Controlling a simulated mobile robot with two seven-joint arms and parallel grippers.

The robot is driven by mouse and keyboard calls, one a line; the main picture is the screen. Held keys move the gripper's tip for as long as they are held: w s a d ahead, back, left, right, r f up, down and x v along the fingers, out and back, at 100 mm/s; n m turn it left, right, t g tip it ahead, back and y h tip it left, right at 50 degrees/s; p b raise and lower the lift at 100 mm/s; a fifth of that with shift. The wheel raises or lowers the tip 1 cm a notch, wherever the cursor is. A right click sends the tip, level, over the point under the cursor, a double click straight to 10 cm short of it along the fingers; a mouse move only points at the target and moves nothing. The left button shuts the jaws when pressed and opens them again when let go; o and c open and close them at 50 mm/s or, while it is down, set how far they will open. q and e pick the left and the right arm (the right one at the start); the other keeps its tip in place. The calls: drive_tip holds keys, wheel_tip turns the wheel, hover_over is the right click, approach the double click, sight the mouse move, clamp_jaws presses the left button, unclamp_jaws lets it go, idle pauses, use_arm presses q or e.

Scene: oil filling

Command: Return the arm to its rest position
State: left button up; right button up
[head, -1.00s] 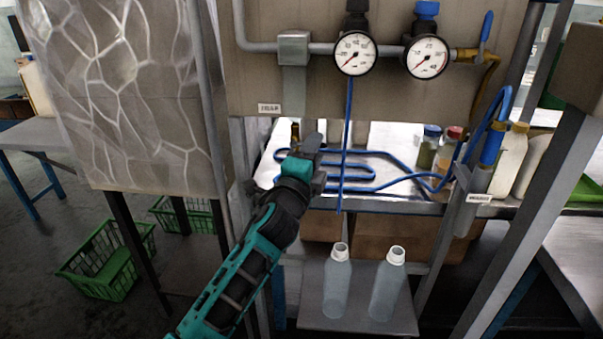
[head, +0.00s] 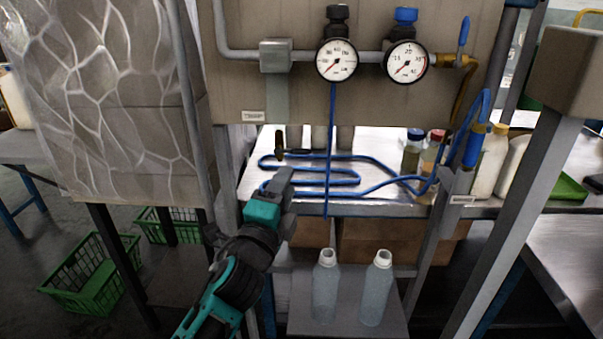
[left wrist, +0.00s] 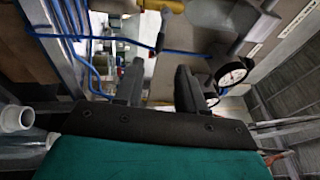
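My left arm comes in from the lower left in the head view, and its gripper (head: 281,188) is in front of the metal shelf's front edge. In the left wrist view the two dark fingers of this gripper (left wrist: 158,88) stand apart with nothing between them. A brass-ended nozzle or handle (head: 279,141) hangs at the shelf just beyond the gripper, apart from it. My right gripper is in neither view.
Two clear bottles (head: 326,288) (head: 377,290) stand on a low shelf. A blue hose (head: 375,184) lies on the metal shelf (head: 385,207). Two gauges (head: 337,60) (head: 406,61) sit on the pipe above. Green crates (head: 93,275) are on the floor at left.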

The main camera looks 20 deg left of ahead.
use_arm(q)
drive_tip(key=shift+f, duration=0.1)
drive_tip(key=s+f+n+g+h+p, duration=0.1)
drive_tip(key=s+f+n+g+p, duration=0.1)
drive_tip(key=s+f+n+g, duration=0.7)
drive_tip(key=s+f+n, duration=0.7)
drive_tip(key=s+f, duration=0.6)
drive_tip(key=f, duration=0.4)
drive_tip(key=shift+s+d+h+p, duration=0.2)
drive_tip(key=shift+s+h+p, duration=0.05)
drive_tip(key=shift+h+p, duration=0.05)
